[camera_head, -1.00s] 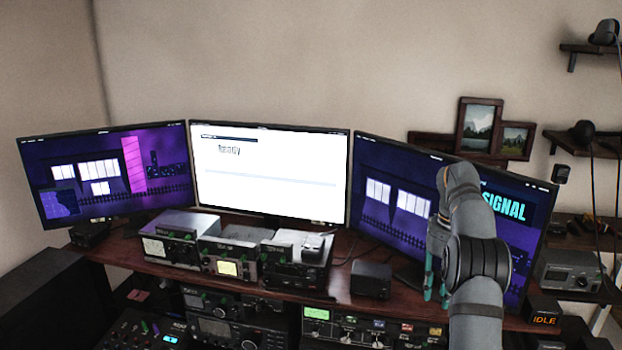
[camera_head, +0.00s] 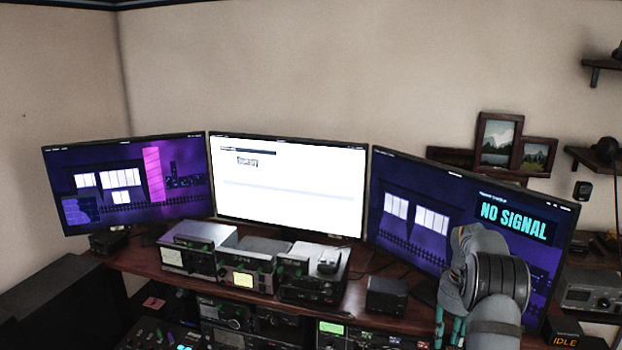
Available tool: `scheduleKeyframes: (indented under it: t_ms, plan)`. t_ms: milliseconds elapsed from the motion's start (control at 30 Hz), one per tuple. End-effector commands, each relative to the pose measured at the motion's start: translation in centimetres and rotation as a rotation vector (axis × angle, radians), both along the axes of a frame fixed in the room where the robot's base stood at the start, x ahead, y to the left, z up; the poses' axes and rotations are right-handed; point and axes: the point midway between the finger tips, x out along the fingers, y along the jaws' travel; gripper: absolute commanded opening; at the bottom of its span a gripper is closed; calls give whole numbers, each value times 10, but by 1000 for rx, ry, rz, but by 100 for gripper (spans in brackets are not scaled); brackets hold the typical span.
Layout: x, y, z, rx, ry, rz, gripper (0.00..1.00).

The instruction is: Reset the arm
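My arm rises from the bottom right of the head view, in front of the right monitor (camera_head: 405,225). My gripper (camera_head: 450,330) hangs below the wrist, with teal fingers at the bottom of the picture beside the desk's front edge. Two teal fingers show apart, partly hidden by my arm and cut off by the frame edge. I cannot make out anything between them, and their opening is unclear. The right monitor reads "NO SIGNAL".
A white-screened middle monitor (camera_head: 290,190) and a purple left monitor (camera_head: 125,180) stand on the dark wooden desk (camera_head: 140,261). Radio units with knobs (camera_head: 250,265) sit in front, with more below. A small black box (camera_head: 387,295) is near my gripper. An "IDLE" display (camera_head: 565,341) is at lower right.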

Motion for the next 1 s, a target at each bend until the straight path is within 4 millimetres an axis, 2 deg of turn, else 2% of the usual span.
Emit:
scheduleKeyframes:
  t_ms: [300, 700, 1000]
  plan:
    - [1, 0, -4, -1, -2, 1, 29]
    - [2, 0, 77, -3, -6, 0, 29]
    - [2, 1, 112, -3, -4, 1, 29]
